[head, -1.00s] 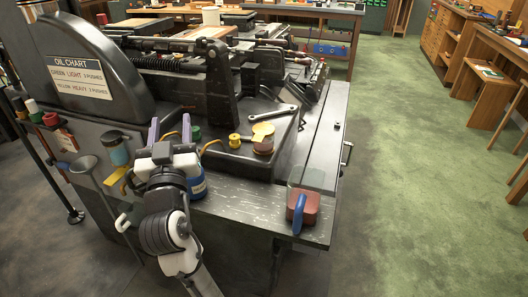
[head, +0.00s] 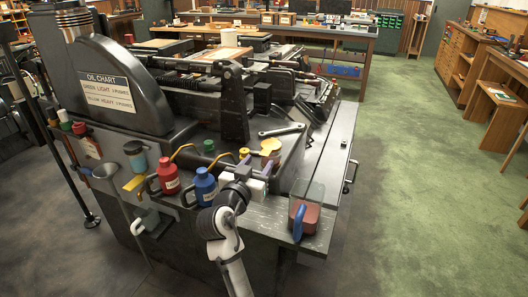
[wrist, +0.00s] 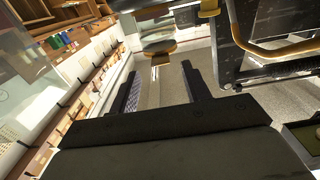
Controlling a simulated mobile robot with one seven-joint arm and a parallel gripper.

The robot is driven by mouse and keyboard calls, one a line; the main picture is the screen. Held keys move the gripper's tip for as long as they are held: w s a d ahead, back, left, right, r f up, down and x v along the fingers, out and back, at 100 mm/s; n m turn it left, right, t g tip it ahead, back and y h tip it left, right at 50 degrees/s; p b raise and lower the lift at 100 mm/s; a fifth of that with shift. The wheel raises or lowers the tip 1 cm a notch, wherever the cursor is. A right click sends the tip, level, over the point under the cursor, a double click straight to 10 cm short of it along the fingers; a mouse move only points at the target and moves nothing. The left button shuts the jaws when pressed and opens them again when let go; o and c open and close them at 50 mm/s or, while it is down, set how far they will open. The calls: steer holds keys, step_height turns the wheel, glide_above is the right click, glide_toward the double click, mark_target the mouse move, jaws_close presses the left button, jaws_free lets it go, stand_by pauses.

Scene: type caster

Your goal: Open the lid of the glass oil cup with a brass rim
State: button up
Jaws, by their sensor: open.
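The likely oil cup (head: 268,148) shows in the head view as a small round thing with a yellow, brass-like top, on the dark machine ledge beside a wrench. Whether its lid is shut is too small to tell. My gripper (head: 257,167) is open and empty just in front of it, apart from it as far as I can see. In the wrist view, a round piece with a brass-coloured rim (wrist: 158,47) lies beyond and between the two open fingers (wrist: 160,82); it may be this cup.
A yellow spool (head: 244,153) stands left of the cup. Blue (head: 204,187) and red (head: 168,176) oil bottles stand left of my gripper. The wrench (head: 282,130) lies behind. A clear box with a red block (head: 309,217) is at the front right corner. The floor at right is free.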

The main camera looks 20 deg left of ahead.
mark_target(264, 154)
steer(key=w+p, duration=0.1)
steer(key=w, duration=0.4)
steer(key=shift+w, duration=0.1)
steer(key=shift+d, duration=0.1)
jaws_close()
